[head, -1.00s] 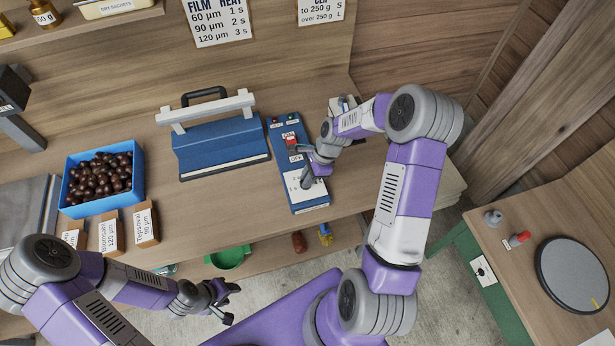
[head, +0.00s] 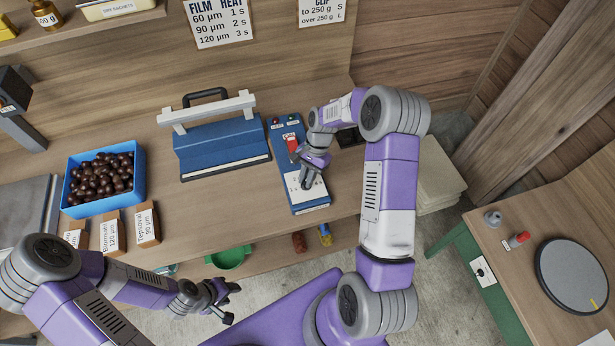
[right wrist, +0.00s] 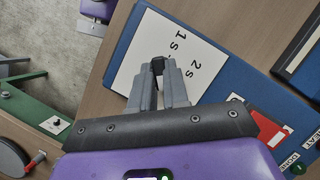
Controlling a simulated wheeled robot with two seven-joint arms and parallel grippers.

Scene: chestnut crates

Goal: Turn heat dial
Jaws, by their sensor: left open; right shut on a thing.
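The blue control panel (head: 282,167) lies on the bench beside the blue sealer (head: 215,150). Its white dial face (head: 318,193) also shows in the right wrist view (right wrist: 140,50), with "1 s" and "2 s" marks. My right gripper (head: 306,186) is over the dial face. In the right wrist view its fingers (right wrist: 158,82) are shut on the dark heat dial (right wrist: 157,62). The fingers hide most of the dial, and I cannot tell where it points. My left gripper (head: 229,304) is open and empty, low in front of the bench.
A red switch (head: 291,144) sits on the panel behind my right gripper. A film heat chart (head: 220,20) hangs on the back wall. A blue crate (head: 75,202) of chestnuts and several labelled film boxes (head: 147,226) stand left. A side table with a round turntable (head: 572,275) is at right.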

